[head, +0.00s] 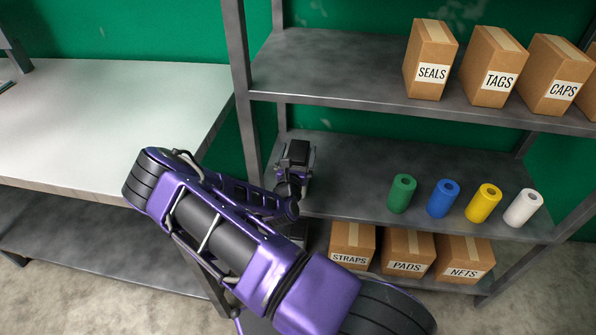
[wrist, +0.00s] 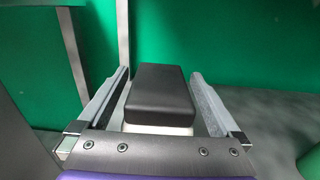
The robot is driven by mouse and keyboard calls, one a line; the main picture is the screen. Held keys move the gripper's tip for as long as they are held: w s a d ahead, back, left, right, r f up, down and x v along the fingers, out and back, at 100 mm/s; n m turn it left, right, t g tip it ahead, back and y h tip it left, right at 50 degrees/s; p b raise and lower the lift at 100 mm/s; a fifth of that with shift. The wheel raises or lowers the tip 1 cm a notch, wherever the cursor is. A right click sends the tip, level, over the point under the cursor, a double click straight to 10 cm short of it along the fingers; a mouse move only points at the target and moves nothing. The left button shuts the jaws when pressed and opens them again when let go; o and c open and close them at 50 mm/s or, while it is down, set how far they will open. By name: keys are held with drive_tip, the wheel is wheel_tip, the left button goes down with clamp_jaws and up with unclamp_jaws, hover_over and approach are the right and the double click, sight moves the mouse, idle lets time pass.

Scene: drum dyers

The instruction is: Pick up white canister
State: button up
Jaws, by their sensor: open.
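The white canister (head: 523,208) stands upright on the middle shelf, at the right end of a row of canisters. It has a dark hole in its top. My gripper (head: 297,158) is over the left part of the same shelf, well to the left of the canister. In the wrist view my gripper (wrist: 160,85) has its two fingers wide apart, with no canister between them. The white canister does not show in the wrist view.
A green canister (head: 402,194), a blue canister (head: 443,199) and a yellow canister (head: 483,203) stand left of the white one. The upper shelf (head: 330,75) overhangs with labelled boxes, and a STRAPS box (head: 351,245) sits below. A post (head: 238,90) stands left. Shelf between gripper and green canister is clear.

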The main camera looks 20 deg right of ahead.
drive_tip(key=shift+w, duration=0.1)
clamp_jaws()
drive_tip(key=shift+r, duration=0.1)
idle(0.3)
